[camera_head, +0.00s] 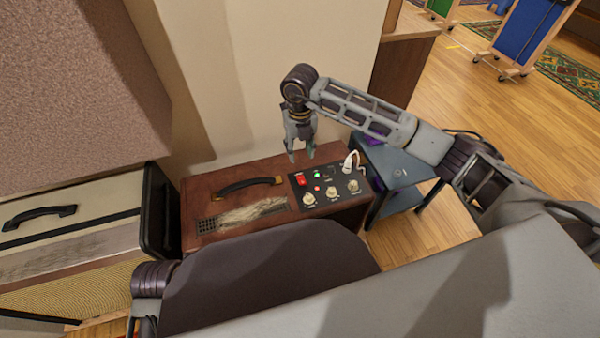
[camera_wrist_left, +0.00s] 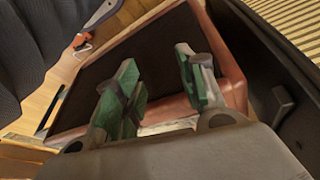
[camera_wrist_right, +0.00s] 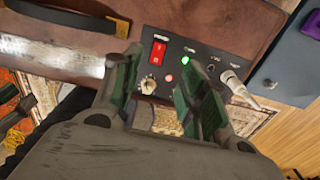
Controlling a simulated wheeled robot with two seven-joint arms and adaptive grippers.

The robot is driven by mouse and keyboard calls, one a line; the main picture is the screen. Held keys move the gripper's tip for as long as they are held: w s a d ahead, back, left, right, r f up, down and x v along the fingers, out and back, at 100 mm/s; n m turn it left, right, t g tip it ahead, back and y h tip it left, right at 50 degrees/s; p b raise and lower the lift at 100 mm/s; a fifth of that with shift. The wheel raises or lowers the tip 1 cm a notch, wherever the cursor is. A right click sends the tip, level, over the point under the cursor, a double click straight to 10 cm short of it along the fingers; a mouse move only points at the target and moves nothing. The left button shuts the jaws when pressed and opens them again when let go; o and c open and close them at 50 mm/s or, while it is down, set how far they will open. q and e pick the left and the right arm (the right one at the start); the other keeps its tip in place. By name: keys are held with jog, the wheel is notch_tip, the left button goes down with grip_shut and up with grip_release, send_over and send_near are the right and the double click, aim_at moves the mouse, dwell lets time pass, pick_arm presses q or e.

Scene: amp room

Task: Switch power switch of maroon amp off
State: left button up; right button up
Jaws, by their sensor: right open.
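The maroon amp (camera_head: 228,196) stands against the wall, with a dark handle and a worn patch on top. Its black control panel (camera_head: 330,184) has a red power switch (camera_head: 300,180), green and red lights that glow, and several knobs. The red switch also shows in the right wrist view (camera_wrist_right: 158,53), just beyond the fingers. My right gripper (camera_head: 301,155) is open and empty, pointing down above the switch end of the panel. My left gripper (camera_wrist_left: 156,60) is open and empty near the amp's dark front; in the head view it is hidden.
A cream amp (camera_head: 80,225) with a black handle stands to the left. A white plug (camera_head: 350,160) sticks up from the panel's far right. A blue-grey stand (camera_head: 400,175) is right of the maroon amp. Wood floor is open beyond.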

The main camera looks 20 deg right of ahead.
aim_at(300, 176)
notch_tip(300, 176, down, 10)
jog(key=b, duration=0.2)
jog(key=shift+b, duration=0.3)
pick_arm(q)
notch_tip(300, 176, down, 6)
jog(key=w+d+t+h, duration=0.1)
jog(key=d, duration=0.1)
pick_arm(e)
jog(key=shift+f, duration=0.85)
pick_arm(q)
jog(key=shift+f, duration=0.1)
